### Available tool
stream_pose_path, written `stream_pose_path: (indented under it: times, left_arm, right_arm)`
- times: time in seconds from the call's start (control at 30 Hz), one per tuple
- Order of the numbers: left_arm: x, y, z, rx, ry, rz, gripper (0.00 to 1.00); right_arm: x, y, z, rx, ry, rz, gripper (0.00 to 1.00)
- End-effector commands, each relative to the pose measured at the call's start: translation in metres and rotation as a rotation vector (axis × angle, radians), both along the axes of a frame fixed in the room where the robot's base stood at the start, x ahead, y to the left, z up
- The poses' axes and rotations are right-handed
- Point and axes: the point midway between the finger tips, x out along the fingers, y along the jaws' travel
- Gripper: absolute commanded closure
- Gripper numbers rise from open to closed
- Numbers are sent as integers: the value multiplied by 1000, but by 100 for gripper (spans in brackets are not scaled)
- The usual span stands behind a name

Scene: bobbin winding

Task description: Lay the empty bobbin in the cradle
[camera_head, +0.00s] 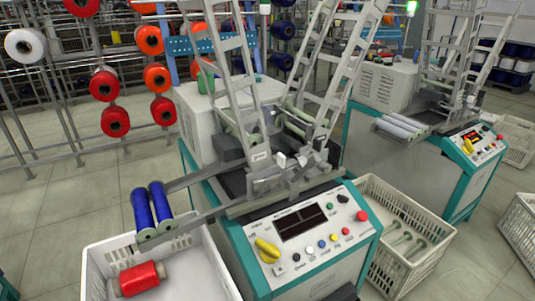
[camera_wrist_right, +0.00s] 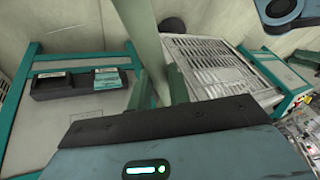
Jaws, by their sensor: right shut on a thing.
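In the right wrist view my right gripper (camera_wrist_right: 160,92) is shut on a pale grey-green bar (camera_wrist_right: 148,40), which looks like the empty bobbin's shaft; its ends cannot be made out. In the head view the winding machine stands in the middle, with grey winding parts (camera_head: 270,182) behind its control panel (camera_head: 303,224). The cradle seems to be among these parts, but its exact shape is hard to tell. Neither gripper can be made out in the head view, so the distance from the held bar to the cradle cannot be told.
Two blue wound bobbins (camera_head: 143,209) lie on rails at the machine's left. A white crate (camera_head: 207,262) below holds a red bobbin (camera_head: 139,279). Another crate (camera_head: 437,232), right of the machine, holds several empty bobbins (camera_head: 402,240). A second machine (camera_head: 460,165) stands at right.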

Motion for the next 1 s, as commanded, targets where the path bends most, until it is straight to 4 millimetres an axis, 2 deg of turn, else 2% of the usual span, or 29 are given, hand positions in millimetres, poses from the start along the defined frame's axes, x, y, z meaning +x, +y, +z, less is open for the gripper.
stream_pose_path:
  times: [0.4, 0.57, 0.67, 0.77, 1.0]
  left_arm:
    - [0, 0, 0, 0, 0, 0, 64]
    - [0, 0, 0, 0, -1, -1, 64]
    - [0, 0, 0, 0, -1, -1, 64]
    - [0, 0, 0, 0, -1, -1, 64]
    - [1, 0, 0, 0, -1, -1, 64]
  right_arm:
    - [1, 1, 1, 1, -1, -2, 100]
    - [13, 16, 17, 4, -6, -36, 100]
    - [29, 35, 41, 6, -9, -92, 100]
    - [47, 59, 73, 6, -12, -167, 100]
    - [80, 108, 160, 7, -16, -389, 100]
